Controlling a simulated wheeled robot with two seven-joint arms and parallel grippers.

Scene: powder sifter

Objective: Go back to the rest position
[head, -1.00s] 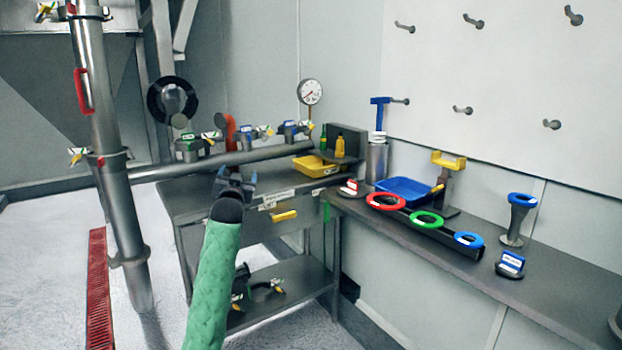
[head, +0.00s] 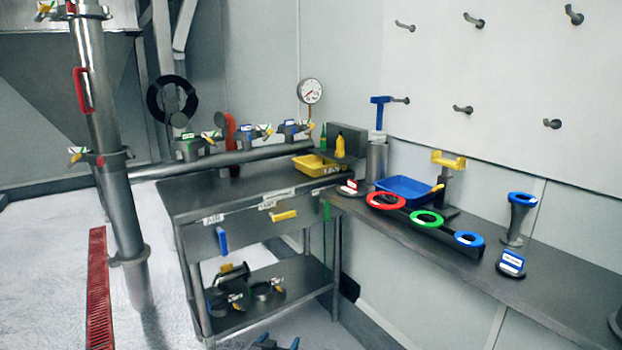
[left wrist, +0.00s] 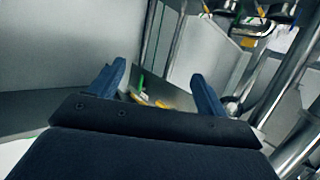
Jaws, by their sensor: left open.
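My left gripper (head: 276,342) shows only as blue fingertips at the bottom edge of the head view, in front of the steel cart (head: 185,200). In the left wrist view its two blue fingers (left wrist: 158,72) stand wide apart with nothing between them, so it is open and empty. The rest of my left arm is out of the head view. My right gripper is in neither view.
The cart has a yellow tray (head: 309,172) on top and clamps on its lower shelf. A wall bench (head: 565,285) on the right carries a blue tray (head: 405,188) and red (head: 386,201), green (head: 427,219) and blue (head: 468,240) rings. A steel pipe (head: 122,210) stands left.

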